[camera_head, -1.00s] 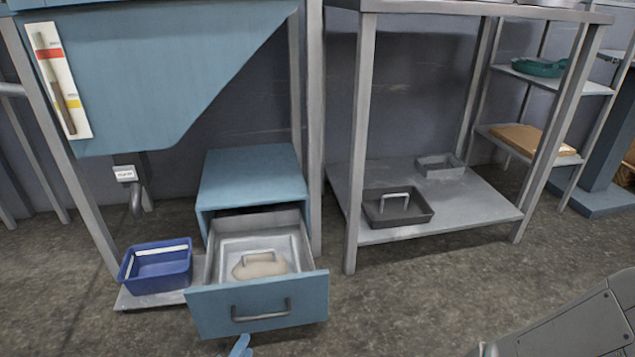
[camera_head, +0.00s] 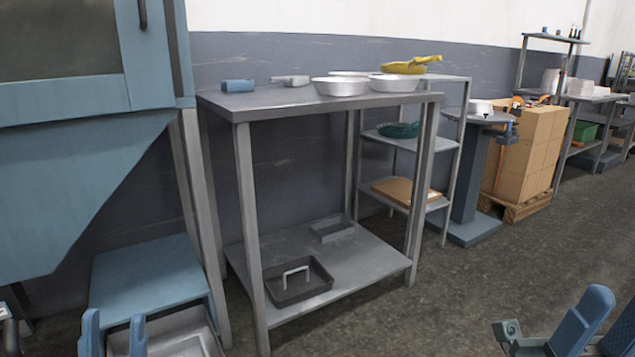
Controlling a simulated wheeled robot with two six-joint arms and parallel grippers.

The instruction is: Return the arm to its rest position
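My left gripper (camera_head: 114,328) is at the bottom left edge. Its two blue fingertips point up and stand apart, with nothing seen between them. Behind it is the blue cabinet (camera_head: 150,272), and part of its open drawer (camera_head: 190,318) shows beside the fingers. The drawer front is cut off by the frame. My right gripper (camera_head: 603,322) is at the bottom right corner, partly cut off. Its two blue fingers appear apart, with no object seen between them, over the floor.
A box stack (camera_head: 528,150) stands behind. The right floor is clear.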

